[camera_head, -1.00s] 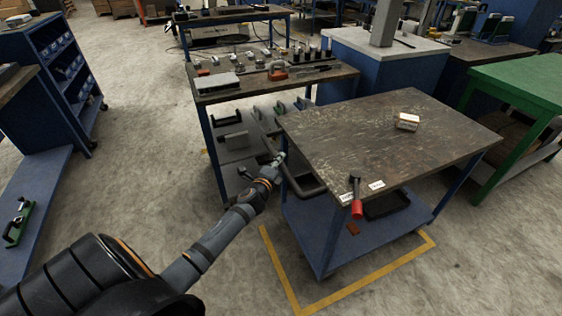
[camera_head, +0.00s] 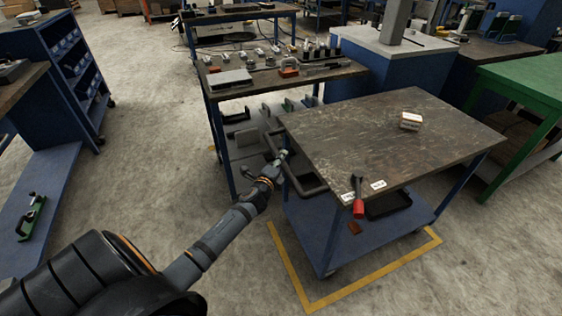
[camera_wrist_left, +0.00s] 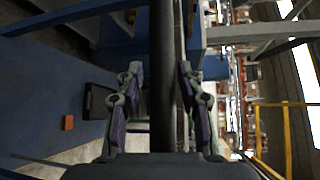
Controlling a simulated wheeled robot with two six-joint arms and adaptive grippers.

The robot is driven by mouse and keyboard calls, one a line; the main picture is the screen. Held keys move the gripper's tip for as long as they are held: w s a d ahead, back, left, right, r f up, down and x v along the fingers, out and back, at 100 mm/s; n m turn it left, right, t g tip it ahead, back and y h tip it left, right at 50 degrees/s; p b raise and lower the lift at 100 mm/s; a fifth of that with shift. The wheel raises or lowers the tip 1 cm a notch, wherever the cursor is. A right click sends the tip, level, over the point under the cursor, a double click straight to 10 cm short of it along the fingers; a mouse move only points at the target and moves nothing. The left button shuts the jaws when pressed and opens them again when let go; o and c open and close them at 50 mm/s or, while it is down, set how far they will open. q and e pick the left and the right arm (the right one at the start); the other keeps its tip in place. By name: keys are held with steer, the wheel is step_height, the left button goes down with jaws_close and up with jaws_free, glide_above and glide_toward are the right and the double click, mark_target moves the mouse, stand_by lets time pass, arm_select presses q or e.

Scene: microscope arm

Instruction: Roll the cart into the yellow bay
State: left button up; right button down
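The cart has a worn dark top (camera_head: 385,135), a blue lower shelf (camera_head: 320,225) and a dark loop handle (camera_head: 310,187) on its left side. Yellow floor tape (camera_head: 370,276) runs along the cart's near and left sides. The near wheels appear inside this line; the far side is hidden. My left gripper (camera_head: 283,156) is at the handle. In the left wrist view, a dark bar (camera_wrist_left: 166,60) runs between the two fingers (camera_wrist_left: 162,72), with a narrow gap beside the left finger. The fingers look open around it; contact is unclear. My right gripper is out of view.
A bench with parts (camera_head: 230,92) stands close behind left, a green table (camera_head: 525,80) at right.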

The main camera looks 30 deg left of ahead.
arm_select(q)
steer(key=shift+o, duration=0.2)
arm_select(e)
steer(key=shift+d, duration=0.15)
arm_select(q)
steer(key=shift+r, duration=0.1)
steer(key=v, duration=1.2)
